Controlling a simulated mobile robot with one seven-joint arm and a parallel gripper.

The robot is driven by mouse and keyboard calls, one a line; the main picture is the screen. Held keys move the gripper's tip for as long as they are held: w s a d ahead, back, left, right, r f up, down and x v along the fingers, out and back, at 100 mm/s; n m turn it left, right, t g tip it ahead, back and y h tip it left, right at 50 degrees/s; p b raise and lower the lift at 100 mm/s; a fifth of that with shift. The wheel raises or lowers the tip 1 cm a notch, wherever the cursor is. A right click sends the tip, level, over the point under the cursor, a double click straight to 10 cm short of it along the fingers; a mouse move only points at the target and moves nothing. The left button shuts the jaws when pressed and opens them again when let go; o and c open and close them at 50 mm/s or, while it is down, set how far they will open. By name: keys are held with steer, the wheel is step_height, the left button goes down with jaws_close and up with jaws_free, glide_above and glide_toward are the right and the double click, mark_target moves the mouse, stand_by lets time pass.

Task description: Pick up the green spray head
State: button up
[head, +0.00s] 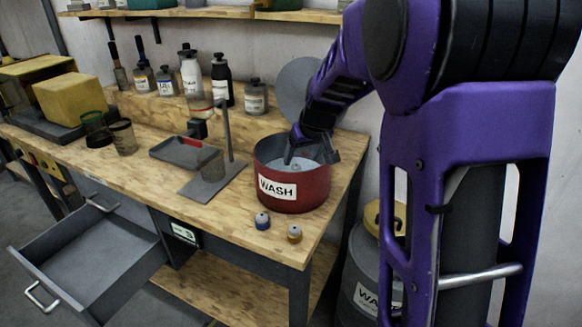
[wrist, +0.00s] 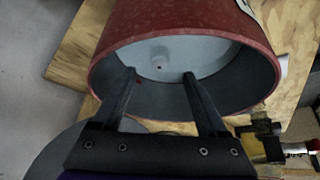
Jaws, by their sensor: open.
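I see no spray head that is clearly green. A small pale grey knob-like piece (wrist: 160,57) shows inside the red WASH pot (wrist: 225,38); its colour is too washed out to tell if it is the green one. The pot also shows in the head view (head: 308,196), near the bench's right end. My gripper (head: 311,157) is open at the pot's mouth. In the wrist view its two fingers (wrist: 159,76) are apart, with the pale piece beyond and between the tips, not held.
A round grey lid (head: 297,85) leans behind the pot. A grey stand (head: 218,178) with an upright post is left of it. Several bottles (head: 191,75) line the back. An open drawer (head: 95,255) juts out at front left. A grey drum (head: 365,265) stands right.

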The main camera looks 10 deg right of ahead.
mark_target(297, 167)
steer(key=x, duration=0.6)
steer(key=shift+w+f+b, duration=0.25)
steer(key=shift+w+b, duration=0.05)
steer(key=shift+b, duration=0.05)
jaws_close()
